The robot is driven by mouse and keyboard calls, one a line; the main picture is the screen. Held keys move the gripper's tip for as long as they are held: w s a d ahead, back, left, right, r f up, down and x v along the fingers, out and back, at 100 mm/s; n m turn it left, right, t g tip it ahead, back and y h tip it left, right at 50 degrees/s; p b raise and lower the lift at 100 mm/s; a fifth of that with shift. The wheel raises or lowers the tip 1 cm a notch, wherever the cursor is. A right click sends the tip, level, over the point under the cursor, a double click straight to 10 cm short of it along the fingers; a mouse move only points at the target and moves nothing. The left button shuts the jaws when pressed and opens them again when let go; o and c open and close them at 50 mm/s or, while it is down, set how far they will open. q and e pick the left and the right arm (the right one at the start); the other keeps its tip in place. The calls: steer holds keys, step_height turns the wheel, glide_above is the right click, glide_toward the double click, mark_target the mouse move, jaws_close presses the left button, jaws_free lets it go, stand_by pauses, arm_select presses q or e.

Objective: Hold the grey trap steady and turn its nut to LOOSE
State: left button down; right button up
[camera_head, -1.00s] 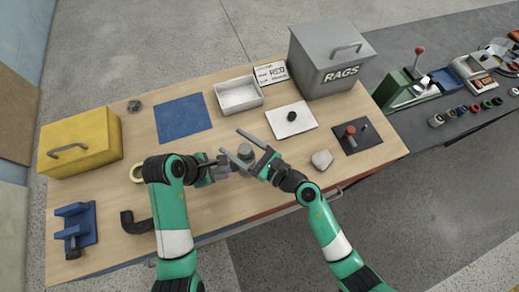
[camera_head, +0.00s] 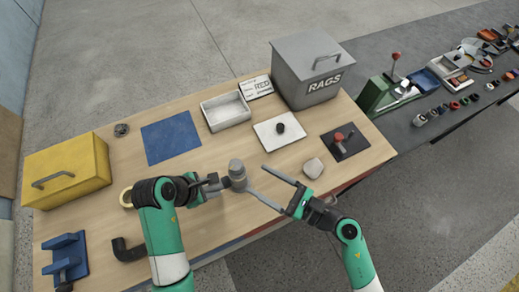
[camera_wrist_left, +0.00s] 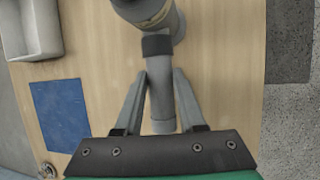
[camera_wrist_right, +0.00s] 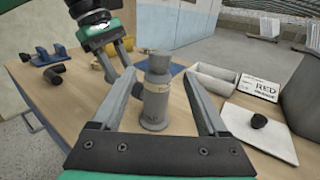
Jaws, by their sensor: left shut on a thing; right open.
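The grey trap (camera_head: 238,178) stands upright on the wooden table, with a side pipe pointing left in the head view. My left gripper (camera_head: 212,187) is shut on that side pipe; the left wrist view shows its fingers (camera_wrist_left: 159,92) on either side of the pipe (camera_wrist_left: 162,112). In the right wrist view the trap (camera_wrist_right: 154,100) shows a rounded top and a pale band around its body. My right gripper (camera_head: 258,181) is open, its fingers apart and pointing toward the trap. I cannot read any LOOSE marking.
A white tray (camera_head: 226,110), a blue mat (camera_head: 171,138) and a white board with a black knob (camera_head: 266,134) lie behind the trap. A yellow box (camera_head: 66,176) stands left.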

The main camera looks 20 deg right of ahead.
arm_select(q)
steer(key=shift+c, duration=2.1)
jaws_free()
steer(key=shift+r, duration=0.1)
